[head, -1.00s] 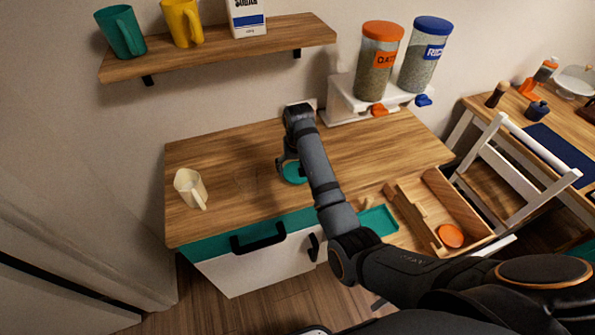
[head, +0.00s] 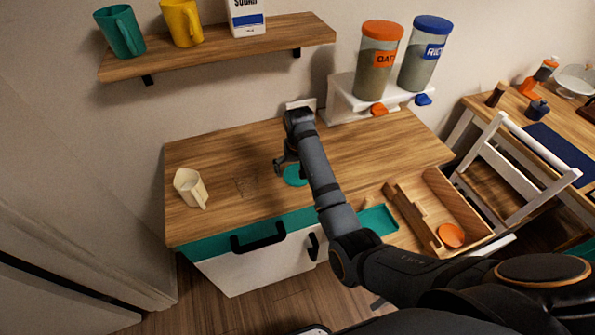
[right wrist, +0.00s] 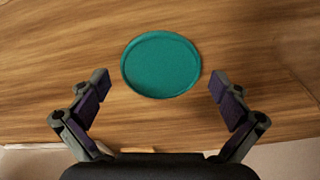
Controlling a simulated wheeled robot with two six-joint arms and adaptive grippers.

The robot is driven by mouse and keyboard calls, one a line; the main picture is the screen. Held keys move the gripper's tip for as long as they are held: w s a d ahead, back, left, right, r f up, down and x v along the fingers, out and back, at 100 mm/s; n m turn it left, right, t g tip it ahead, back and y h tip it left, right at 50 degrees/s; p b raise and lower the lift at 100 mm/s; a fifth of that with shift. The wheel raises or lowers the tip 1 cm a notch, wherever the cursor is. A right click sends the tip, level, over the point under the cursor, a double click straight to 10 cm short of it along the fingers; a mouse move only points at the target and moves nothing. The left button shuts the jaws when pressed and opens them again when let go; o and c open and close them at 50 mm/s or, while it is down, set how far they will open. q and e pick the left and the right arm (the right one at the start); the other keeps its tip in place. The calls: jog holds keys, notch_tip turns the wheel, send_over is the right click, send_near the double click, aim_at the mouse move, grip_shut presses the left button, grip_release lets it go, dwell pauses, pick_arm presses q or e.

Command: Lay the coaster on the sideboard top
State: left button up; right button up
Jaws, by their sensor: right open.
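The teal round coaster (head: 295,176) lies flat on the wooden sideboard top (head: 225,150), near its front edge and partly hidden by my right arm in the head view. In the right wrist view the whole coaster (right wrist: 161,64) shows, resting on the wood. My right gripper (right wrist: 158,88) is open, its fingers apart on either side of the coaster and not touching it. In the head view the right gripper (head: 286,163) is just above and beside the coaster, mostly hidden by the arm. My left gripper is not in view.
A dispenser stand (head: 342,101) stands at the back right. The top's middle left is clear.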

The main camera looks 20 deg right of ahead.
notch_tip(320, 180, up, 12)
jog(key=s+p, duration=0.1)
jog(key=p, duration=0.2)
jog(key=shift+s, duration=0.25)
jog(key=shift+a+f, duration=0.1)
jog(key=shift+f, duration=0.1)
